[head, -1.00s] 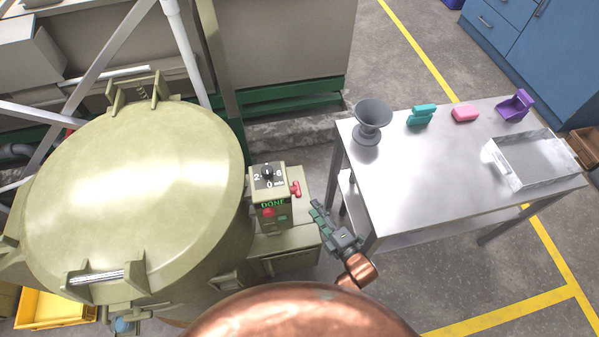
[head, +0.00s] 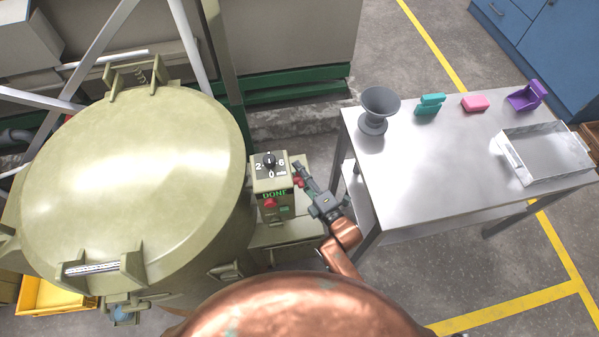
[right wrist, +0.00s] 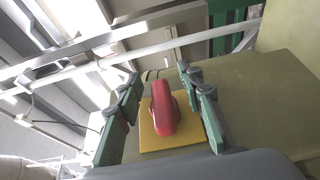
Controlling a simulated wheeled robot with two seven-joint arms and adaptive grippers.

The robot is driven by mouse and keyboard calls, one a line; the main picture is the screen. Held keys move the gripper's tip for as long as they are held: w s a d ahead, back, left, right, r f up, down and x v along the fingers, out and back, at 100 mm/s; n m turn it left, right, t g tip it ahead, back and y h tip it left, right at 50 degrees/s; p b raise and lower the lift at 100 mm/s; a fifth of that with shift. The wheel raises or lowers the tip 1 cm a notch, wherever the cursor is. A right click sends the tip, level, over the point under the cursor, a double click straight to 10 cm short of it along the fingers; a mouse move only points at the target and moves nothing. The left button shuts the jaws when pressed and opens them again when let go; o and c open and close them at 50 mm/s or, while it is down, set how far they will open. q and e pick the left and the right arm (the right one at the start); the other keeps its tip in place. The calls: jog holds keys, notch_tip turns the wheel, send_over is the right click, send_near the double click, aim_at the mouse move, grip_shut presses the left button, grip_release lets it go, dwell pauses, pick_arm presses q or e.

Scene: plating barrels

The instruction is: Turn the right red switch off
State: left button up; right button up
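The right red switch (head: 298,182) sticks out from the right side of the olive control box (head: 271,178). In the right wrist view it is a rounded red handle (right wrist: 163,108) on a yellow plate (right wrist: 184,139), slightly tilted from upright. My right gripper (head: 300,172) is at the box's right side, partly covering the switch. Its green fingers (right wrist: 160,98) are open, one on each side of the handle, with visible gaps; I see no contact. My left gripper is not in view.
The box front has a black dial, a green "DONE" display and a red button (head: 270,203). A large olive barrel lid (head: 135,185) is to the left. A metal table (head: 440,170) with a grey funnel-like vessel (head: 378,108) stands close on the right.

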jog(key=shift+c, duration=0.4)
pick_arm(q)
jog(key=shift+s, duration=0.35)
pick_arm(e)
grip_shut()
